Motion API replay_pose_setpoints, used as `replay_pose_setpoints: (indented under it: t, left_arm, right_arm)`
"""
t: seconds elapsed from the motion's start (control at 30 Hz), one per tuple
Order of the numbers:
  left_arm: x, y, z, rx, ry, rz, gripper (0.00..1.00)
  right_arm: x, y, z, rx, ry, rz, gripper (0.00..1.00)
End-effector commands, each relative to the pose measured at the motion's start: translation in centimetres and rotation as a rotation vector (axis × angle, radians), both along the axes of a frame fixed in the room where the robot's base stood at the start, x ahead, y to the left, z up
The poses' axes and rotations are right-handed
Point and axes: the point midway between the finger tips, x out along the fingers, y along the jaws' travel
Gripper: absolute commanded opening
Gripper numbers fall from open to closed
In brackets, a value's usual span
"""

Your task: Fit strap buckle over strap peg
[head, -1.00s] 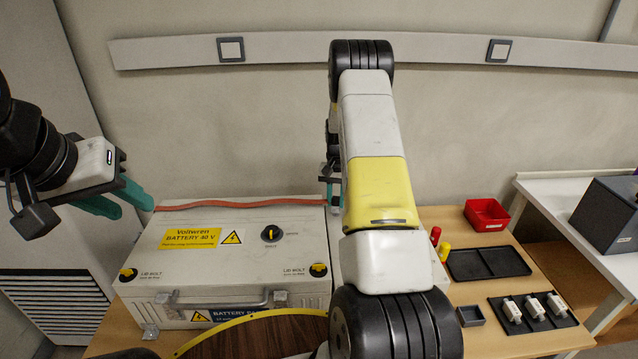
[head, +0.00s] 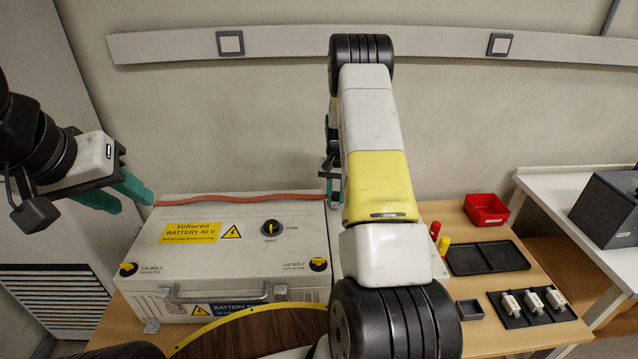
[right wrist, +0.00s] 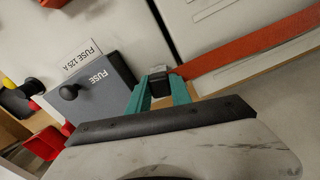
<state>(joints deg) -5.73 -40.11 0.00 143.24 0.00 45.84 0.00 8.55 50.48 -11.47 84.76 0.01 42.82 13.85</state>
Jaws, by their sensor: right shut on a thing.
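The orange-red strap (head: 240,199) lies along the back edge of the battery case lid (head: 200,255). It also runs in from the upper right in the right wrist view (right wrist: 250,46). Its black buckle (right wrist: 160,84) is between the teal fingers of my right gripper (right wrist: 159,92), which is shut on it. In the head view my right gripper (head: 331,180) is mostly hidden behind its own arm, near the lid's back right corner. The strap peg cannot be made out. My left gripper (head: 120,196) is open and empty, left of the case's back left corner.
In the right wrist view a grey block marked FUSE (right wrist: 88,86) with a black knob is left of the gripper. A red bin (head: 486,210), black tray (head: 488,257) and rack of white fuses (head: 533,306) stand on the table's right. A wall stands behind.

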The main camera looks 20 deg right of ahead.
Motion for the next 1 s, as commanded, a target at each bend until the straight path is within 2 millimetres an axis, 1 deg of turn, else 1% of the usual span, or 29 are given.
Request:
replay_pose_setpoints:
  t: [0.37,0.9,0.93,0.97,1.0]
  left_arm:
    - [0.0,0.0,0.0,0.0,0.0,0.0,0.36]
    - [0.0,0.0,0.0,0.0,0.0,0.0,0.36]
    - [0.0,0.0,0.0,0.0,0.0,0.0,0.36]
    - [0.0,0.0,0.0,0.0,0.0,0.0,0.36]
    - [0.0,0.0,0.0,0.0,0.0,0.0,0.36]
  right_arm:
    - [0.0,0.0,-0.1,0.0,0.0,0.0,0.0]
    - [0.0,0.0,-1.2,0.0,0.0,0.0,0.0]
    - [0.0,0.0,-1.2,0.0,0.0,0.0,0.27]
    - [0.0,0.0,-1.2,0.0,0.0,0.0,0.33]
    - [0.0,0.0,-1.2,0.0,0.0,0.0,0.34]
